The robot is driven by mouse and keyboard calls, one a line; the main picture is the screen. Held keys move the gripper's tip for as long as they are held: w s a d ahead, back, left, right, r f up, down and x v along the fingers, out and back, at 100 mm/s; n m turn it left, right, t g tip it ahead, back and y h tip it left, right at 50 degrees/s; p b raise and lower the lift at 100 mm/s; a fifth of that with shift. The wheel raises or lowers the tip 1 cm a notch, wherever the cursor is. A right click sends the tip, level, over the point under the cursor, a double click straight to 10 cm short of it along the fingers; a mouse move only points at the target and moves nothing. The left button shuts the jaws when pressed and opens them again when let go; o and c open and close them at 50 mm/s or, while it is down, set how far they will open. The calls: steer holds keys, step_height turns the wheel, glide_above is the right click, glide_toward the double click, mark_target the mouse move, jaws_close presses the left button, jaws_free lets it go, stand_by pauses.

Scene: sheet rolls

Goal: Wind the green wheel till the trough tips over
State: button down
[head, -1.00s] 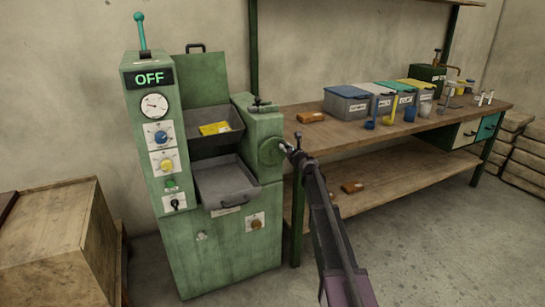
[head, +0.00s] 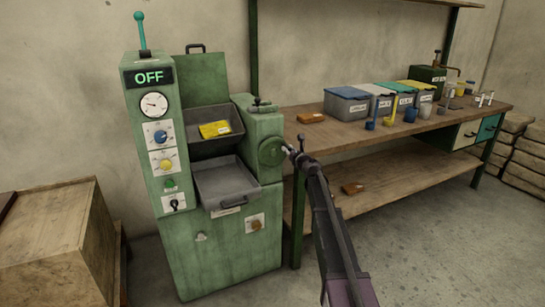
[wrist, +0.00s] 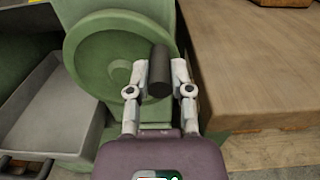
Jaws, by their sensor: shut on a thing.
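The green wheel (head: 271,151) is on the right side of the green machine, and it fills the upper middle of the wrist view (wrist: 105,62). A dark cylindrical handle (wrist: 159,70) stands out near its right rim. My gripper (wrist: 160,84) is shut on this handle, one finger on each side. In the head view my gripper (head: 288,150) is at the wheel's right edge.
The green machine (head: 222,262) displays OFF at its top left. A wooden workbench (head: 400,140) with lidded bins stands close on the right, beside my arm. A wooden crate (head: 50,245) stands at the left. The floor at front right is clear.

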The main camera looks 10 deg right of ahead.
steer(key=shift+w+d+f+b, duration=0.2)
steer(key=shift+d+f+b, duration=0.35)
steer(key=shift+f+b, duration=0.3)
steer(key=shift+w+f+b, duration=0.1)
steer(key=shift+f+b, duration=0.8)
steer(key=shift+f, duration=0.1)
steer(key=shift+a+f+b, duration=0.15)
steer(key=shift+f+b, duration=0.5)
steer(key=shift+b, duration=0.05)
steer(key=shift+f, duration=0.1)
steer(key=shift+a, duration=0.15)
